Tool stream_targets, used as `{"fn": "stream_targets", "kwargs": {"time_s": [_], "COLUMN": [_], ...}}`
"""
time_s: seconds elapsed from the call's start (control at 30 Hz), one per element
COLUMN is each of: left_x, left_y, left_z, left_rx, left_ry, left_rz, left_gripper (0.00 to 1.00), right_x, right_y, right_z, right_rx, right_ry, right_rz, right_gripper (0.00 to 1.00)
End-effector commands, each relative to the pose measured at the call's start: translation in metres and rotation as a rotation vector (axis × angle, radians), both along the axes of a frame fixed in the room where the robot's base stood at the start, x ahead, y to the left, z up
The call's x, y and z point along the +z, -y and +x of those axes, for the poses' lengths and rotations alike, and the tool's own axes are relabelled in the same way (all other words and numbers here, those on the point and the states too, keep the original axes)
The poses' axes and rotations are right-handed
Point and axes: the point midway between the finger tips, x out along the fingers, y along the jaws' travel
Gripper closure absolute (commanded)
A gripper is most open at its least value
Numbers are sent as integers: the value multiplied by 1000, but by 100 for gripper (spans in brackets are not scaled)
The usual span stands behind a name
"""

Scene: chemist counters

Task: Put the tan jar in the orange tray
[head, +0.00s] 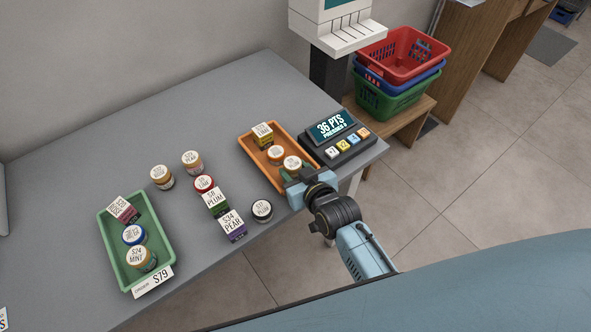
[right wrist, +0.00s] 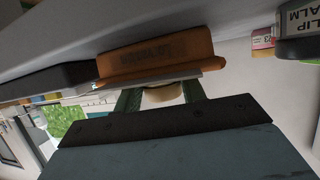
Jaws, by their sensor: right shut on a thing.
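The orange tray (head: 250,152) lies at the right end of the grey counter. My right gripper (head: 291,174) is at its near right end, shut on a jar with a white top label (head: 292,163). In the right wrist view the held jar (right wrist: 163,97) shows a tan body between the fingers (right wrist: 160,98), with the orange tray (right wrist: 160,55) just behind it. In the head view the jar overlaps the tray's near end; whether it touches the tray floor I cannot tell. My left gripper is out of view.
The tray also holds a yellow box (head: 262,135) and an orange-bodied jar (head: 275,155). A dark keypad device (head: 338,145) stands close to its right. Several jars and boxes, including a black-lidded jar (head: 262,209), stand left. A green tray (head: 163,232) lies further left.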

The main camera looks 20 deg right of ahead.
Motion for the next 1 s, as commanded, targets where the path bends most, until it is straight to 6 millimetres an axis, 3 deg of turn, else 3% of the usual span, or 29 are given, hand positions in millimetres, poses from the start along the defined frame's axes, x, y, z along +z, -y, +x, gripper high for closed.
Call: {"fn": "stream_targets", "kwargs": {"time_s": [0.03, 0.2, 0.57, 1.0], "left_x": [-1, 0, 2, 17], "left_y": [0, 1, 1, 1], "left_z": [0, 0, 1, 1], "left_rx": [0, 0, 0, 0], "left_ry": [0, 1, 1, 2], "left_rz": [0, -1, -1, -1], "left_gripper": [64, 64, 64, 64], "right_x": [-2, -1, 4, 36], "right_y": [0, 0, 0, 15], "right_z": [0, 0, -2, -79], "right_rx": [0, 0, 0, 1], "right_ry": [0, 0, 0, -2], "right_rz": [0, 0, 0, 0], "right_gripper": [58, 38, 38, 38]}}
